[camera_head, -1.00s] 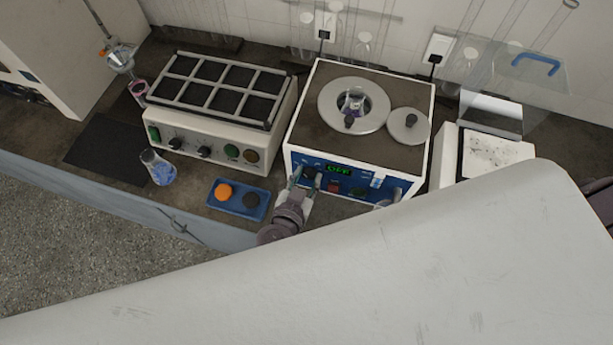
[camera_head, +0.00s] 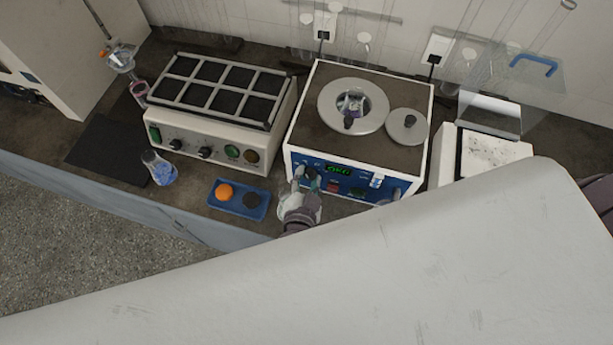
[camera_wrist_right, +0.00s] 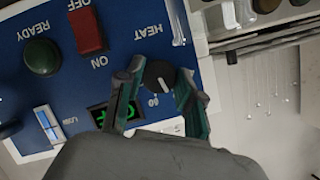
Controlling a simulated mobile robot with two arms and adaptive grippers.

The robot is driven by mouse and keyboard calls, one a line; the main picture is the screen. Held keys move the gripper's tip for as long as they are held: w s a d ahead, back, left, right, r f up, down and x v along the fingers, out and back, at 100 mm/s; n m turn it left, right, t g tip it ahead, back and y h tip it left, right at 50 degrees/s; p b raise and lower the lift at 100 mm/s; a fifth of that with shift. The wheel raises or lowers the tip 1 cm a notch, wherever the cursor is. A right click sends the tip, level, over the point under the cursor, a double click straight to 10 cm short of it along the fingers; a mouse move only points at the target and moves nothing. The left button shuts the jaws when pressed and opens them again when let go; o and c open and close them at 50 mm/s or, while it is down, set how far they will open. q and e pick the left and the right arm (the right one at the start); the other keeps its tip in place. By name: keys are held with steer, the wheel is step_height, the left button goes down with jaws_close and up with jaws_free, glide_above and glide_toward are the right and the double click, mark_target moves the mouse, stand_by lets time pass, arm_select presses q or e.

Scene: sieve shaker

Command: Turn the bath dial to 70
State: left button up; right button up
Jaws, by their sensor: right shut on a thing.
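The water bath (camera_head: 375,150) stands at the middle back with a blue front panel. The black bath dial (camera_wrist_right: 160,76), with a white pointer line, is beside the word HEAT in the right wrist view. My right gripper (camera_wrist_right: 162,84) has one teal-tipped finger on each side of the dial and is shut on it. In the head view the right gripper (camera_head: 308,177) covers the dial at the panel's left end. The green display (camera_head: 339,170) is lit, but its digits are too small to read surely; the gripper partly hides it in the wrist view. My left gripper is out of view.
A red switch (camera_wrist_right: 87,30) and a green button (camera_wrist_right: 42,57) are on the panel near the fingers. Left of the bath are a blue tray (camera_head: 240,202), a flask (camera_head: 160,168) and a block heater (camera_head: 215,105). A balance (camera_head: 490,150) stands right.

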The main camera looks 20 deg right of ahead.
steer(key=m, duration=0.1)
steer(key=m+t+y+b, duration=0.1)
steer(key=shift+s+d+f+m, duration=0.15)
steer(key=shift+f+m, duration=0.1)
steer(key=shift+m, duration=0.15)
steer(key=shift+f+m+t+y+b, duration=0.15)
steer(key=shift+m+t+y+b, duration=0.15)
steer(key=shift+m+t+b, duration=0.6)
steer(key=m+t+b, duration=0.1)
steer(key=m+b, duration=0.1)
steer(key=b, duration=0.2)
steer(key=m+t+b, duration=0.1)
steer(key=m+b, duration=0.2)
steer(key=b, duration=0.2)
steer(key=m+t+b, duration=0.1)
steer(key=m+b, duration=0.2)
steer(key=b, duration=0.1)
steer(key=shift+f, duration=0.25)
steer(key=shift+r+m+t+b, duration=0.2)
steer(key=shift+m+t+b, duration=0.1)
steer(key=shift+m+b, duration=1)
steer(key=o, duration=1.1)
steer(key=shift+r, duration=0.1)
steer(key=shift+o, duration=0.2)
steer(key=v, duration=1.2)
